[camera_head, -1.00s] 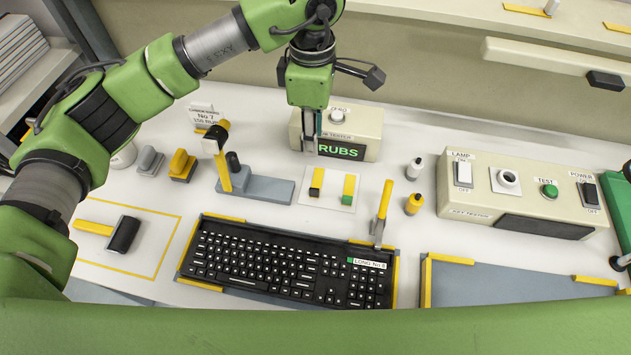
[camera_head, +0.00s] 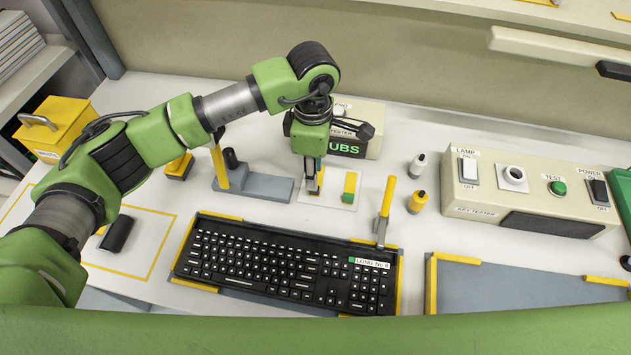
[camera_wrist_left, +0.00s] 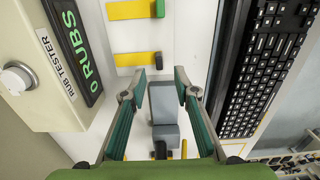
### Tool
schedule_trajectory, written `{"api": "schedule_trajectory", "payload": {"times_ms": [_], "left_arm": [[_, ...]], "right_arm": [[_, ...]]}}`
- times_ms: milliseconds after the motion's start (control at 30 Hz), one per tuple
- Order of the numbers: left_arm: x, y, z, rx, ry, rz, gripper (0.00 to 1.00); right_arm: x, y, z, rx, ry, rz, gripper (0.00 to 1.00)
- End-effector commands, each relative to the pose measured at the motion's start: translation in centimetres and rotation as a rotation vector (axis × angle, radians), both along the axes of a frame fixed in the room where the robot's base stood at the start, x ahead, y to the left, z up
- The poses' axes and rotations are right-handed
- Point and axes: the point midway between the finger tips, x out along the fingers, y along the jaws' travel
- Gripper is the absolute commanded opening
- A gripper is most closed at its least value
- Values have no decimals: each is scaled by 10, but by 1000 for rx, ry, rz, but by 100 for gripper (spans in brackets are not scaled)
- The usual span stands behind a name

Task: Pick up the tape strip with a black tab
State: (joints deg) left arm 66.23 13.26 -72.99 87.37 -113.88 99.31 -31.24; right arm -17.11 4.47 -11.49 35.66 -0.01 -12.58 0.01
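The yellow tape strip with a black tab (camera_wrist_left: 158,58) lies on a white card (camera_head: 330,202), just ahead of my left fingertips in the left wrist view. The tab lines up with the gap between the fingers. My left gripper (camera_head: 313,184) is open and empty, pointing down over the card; it also shows in the left wrist view (camera_wrist_left: 160,74). In the head view it hides most of this strip. A second yellow strip with a green tab (camera_head: 348,197) lies to its right. My right gripper is not in view.
The rub tester (camera_head: 368,142) stands behind the gripper. A grey stand (camera_head: 266,188) is close on the left. A yellow-handled tool (camera_head: 386,205) stands upright to the right. The keyboard (camera_head: 285,268) lies in front. Small bottles (camera_head: 417,201) stand further right.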

Motion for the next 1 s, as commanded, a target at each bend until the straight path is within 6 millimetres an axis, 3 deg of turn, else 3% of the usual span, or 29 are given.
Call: {"api": "schedule_trajectory", "payload": {"times_ms": [167,300,433,733,867,1000], "left_arm": [[-1,0,-11,1,3,1,28],[0,-2,-30,0,4,2,28],[0,-2,-49,0,3,1,28],[1,-2,-56,0,-2,-1,28],[1,-2,-56,0,-1,0,0],[1,-2,-56,0,-1,0,0]], "right_arm": [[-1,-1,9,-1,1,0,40],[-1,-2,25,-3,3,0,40],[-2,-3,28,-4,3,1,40],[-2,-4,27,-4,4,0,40],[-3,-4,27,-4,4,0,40],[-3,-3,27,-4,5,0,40]]}}
